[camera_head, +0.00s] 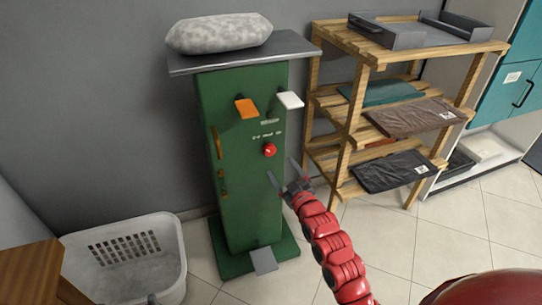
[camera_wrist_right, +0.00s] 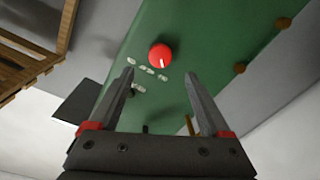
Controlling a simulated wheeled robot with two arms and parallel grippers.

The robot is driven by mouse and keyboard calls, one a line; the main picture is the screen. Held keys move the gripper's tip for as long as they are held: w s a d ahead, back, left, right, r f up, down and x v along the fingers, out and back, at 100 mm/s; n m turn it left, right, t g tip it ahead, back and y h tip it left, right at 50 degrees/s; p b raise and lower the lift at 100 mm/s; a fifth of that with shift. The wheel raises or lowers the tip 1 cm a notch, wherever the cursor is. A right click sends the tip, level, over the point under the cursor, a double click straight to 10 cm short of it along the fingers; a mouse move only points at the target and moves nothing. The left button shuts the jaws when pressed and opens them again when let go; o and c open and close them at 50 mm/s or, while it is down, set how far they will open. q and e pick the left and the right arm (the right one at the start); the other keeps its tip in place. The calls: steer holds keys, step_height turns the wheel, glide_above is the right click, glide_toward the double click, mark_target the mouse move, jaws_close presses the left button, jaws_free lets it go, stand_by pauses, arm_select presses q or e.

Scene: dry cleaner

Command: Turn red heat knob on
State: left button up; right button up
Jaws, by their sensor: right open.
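The red heat knob (camera_head: 269,150) is a round knob with a white mark, on the front of a green machine (camera_head: 239,199). In the wrist view the red knob (camera_wrist_right: 160,56) is beyond the fingertips, between their lines, with small pale labels beside it. My right gripper (camera_head: 285,174) is open and empty, a little below and to the right of the knob in the head view. Its two fingers also show in the wrist view (camera_wrist_right: 160,82), apart from the knob. My left gripper is not in view.
The machine has an orange lever (camera_head: 246,108) and a white lever (camera_head: 290,100) above the knob, and a grey pad (camera_head: 219,35) on its top. A wooden shelf (camera_head: 345,165) with folded cloths stands right. A white basket (camera_head: 150,262) stands lower left.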

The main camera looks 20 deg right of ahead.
mark_target(271, 152)
steer(key=w, duration=0.3)
steer(key=w+b, duration=0.1)
steer(key=w, duration=0.1)
steer(key=w+b, duration=0.1)
steer(key=w, duration=0.2)
steer(key=shift+w+a, duration=0.35)
steer(key=shift+a, duration=0.05)
jaws_close()
